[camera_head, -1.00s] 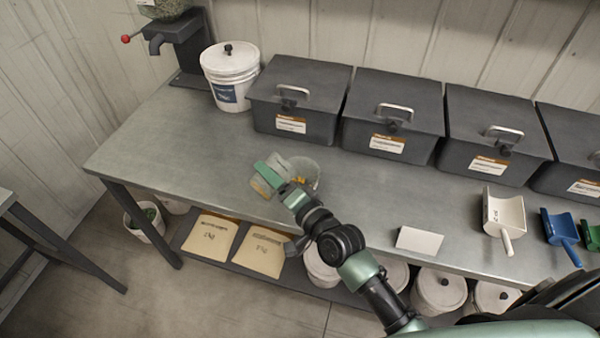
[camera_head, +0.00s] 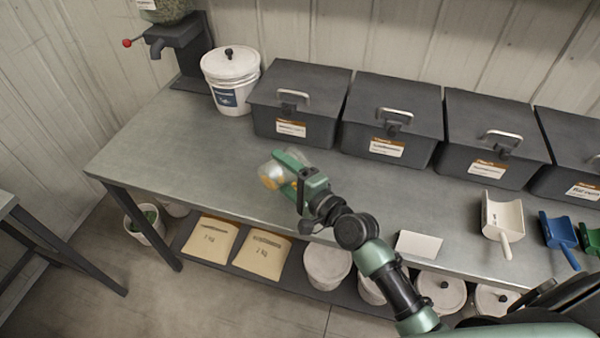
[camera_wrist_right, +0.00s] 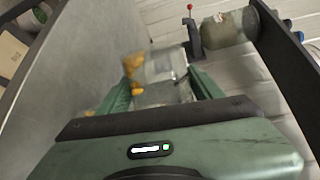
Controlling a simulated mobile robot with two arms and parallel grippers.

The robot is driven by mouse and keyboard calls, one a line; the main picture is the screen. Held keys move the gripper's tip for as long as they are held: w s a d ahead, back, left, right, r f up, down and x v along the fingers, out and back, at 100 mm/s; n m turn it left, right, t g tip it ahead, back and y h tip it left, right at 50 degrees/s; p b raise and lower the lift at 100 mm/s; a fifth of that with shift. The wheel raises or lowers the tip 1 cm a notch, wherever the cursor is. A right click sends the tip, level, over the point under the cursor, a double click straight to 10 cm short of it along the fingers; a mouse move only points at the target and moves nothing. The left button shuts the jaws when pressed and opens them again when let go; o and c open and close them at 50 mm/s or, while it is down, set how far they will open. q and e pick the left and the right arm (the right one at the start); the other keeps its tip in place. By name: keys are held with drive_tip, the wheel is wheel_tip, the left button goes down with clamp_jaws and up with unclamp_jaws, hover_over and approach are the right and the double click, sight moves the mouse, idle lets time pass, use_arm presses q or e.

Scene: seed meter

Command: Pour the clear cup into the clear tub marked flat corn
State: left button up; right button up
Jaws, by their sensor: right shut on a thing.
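My right gripper (camera_head: 284,172) is over the left part of the workbench, shut on the clear cup (camera_head: 271,171). The cup shows at the fingertips with orange-yellow grains in it, and looks tilted. In the right wrist view the cup (camera_wrist_right: 165,68) is blurred between the two green fingers, with orange grains at its left side. I cannot pick out the clear tub marked flat corn as a separate thing; the gripper and cup cover that patch of bench. No marking can be read there. My left gripper is not in view.
Dark lidded bins (camera_head: 300,95) line the back of the bench (camera_head: 180,150). A white lidded bucket (camera_head: 231,75) and a machine with a red knob (camera_head: 180,48) stand at back left. A white card (camera_head: 419,244), white scoop (camera_head: 502,215) and blue scoop (camera_head: 557,232) lie right.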

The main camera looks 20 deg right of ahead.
drive_tip(key=shift+w+d+r+m+p, duration=0.1)
drive_tip(key=shift+d+r+m+p, duration=0.1)
drive_tip(key=shift+r+m+p, duration=0.3)
idle(0.4)
drive_tip(key=shift+w+d+r+m+y+p, duration=0.2)
drive_tip(key=shift+d+m, duration=0.15)
drive_tip(key=shift+m, duration=0.35)
drive_tip(key=shift+w+d+r+m+y+p, duration=0.1)
drive_tip(key=shift+d+m+y+p, duration=0.2)
drive_tip(key=shift+m, duration=0.4)
idle(0.9)
